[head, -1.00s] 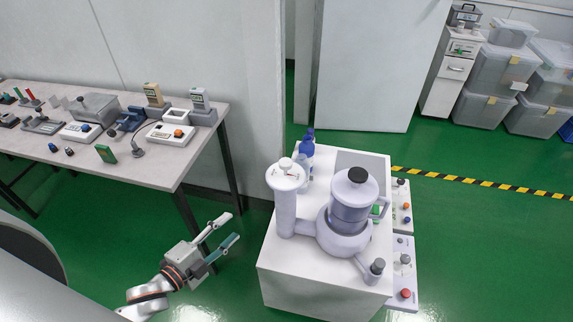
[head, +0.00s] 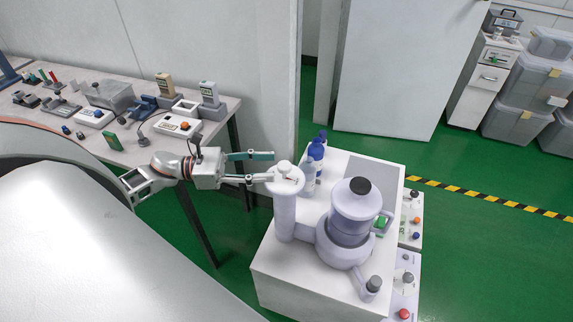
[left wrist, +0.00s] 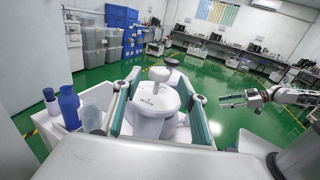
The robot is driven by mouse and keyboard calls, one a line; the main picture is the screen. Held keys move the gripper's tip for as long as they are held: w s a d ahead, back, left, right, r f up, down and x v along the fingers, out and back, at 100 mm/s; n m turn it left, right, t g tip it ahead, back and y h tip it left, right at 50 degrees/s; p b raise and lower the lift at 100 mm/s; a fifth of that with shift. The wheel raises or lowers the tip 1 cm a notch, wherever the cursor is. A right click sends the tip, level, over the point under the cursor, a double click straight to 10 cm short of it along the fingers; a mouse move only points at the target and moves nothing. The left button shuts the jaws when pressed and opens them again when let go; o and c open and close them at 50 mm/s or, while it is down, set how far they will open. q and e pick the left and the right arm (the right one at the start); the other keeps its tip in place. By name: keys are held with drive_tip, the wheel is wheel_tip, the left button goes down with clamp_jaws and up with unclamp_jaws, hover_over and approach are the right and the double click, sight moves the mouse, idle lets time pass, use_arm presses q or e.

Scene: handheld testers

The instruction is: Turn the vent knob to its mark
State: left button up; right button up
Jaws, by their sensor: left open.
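The vent knob (head: 284,167) is a small white round knob on the flat round cap of a white column. It also shows in the left wrist view (left wrist: 159,74), between my fingers, with small dark lettering on the cap (left wrist: 149,100) in front of it. A small red mark shows on the cap in the head view. My left gripper (head: 268,167) is open and level, with its fingertips at the near left side of the knob. I cannot tell whether they touch it. My right gripper (left wrist: 232,101) shows small in the left wrist view; its opening is unclear.
The column stands on a white cabinet (head: 290,265) beside a lidded round vessel (head: 352,210). Blue bottles (head: 316,152) stand close behind the column. A bench (head: 140,150) with several handheld devices is at the left. Green floor lies open at the right.

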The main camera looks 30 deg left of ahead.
sight(285, 165)
use_arm(q)
drive_tip(key=shift+p+x, duration=0.4)
drive_tip(key=shift+x, duration=2.3)
drive_tip(key=c, duration=1.1)
